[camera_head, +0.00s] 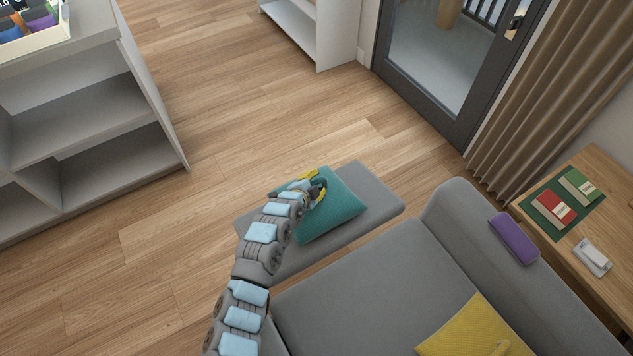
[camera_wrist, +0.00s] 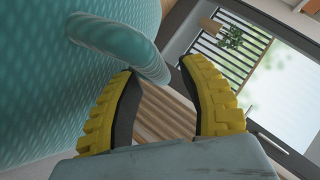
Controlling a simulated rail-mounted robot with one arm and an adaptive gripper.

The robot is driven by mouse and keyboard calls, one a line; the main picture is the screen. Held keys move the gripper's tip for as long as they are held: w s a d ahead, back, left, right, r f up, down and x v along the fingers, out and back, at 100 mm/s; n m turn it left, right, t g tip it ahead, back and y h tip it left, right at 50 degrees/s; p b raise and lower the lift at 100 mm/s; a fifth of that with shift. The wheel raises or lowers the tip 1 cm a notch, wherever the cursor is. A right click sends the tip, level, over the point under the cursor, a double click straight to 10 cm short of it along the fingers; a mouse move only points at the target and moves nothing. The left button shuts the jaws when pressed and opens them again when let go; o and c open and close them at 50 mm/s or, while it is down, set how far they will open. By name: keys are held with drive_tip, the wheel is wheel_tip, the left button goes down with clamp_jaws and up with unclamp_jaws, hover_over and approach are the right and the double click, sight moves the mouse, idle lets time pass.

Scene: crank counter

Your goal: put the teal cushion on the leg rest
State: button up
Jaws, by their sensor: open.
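The teal cushion (camera_head: 338,208) appears to lie on the grey leg rest (camera_head: 383,198) in the head view, over its middle. Whether it rests fully flat is hard to tell. My gripper (camera_head: 318,186) is at the cushion's upper left part and hides some of it. Whether a finger touches the cushion is unclear.
A grey sofa (camera_head: 350,290) with a yellow cushion (camera_head: 475,330) is close to the leg rest. A purple object (camera_head: 514,238) lies on its back. A wooden table (camera_head: 600,170) stands at the right, white shelves (camera_head: 80,125) at the left. The floor beyond the leg rest is clear.

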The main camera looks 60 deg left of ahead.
drive_tip(key=v, duration=1.1)
drive_tip(key=shift+a, duration=0.1)
drive_tip(key=shift+s+d+r, duration=0.25)
drive_tip(key=shift+s+d, duration=0.05)
drive_tip(key=shift+d, duration=0.05)
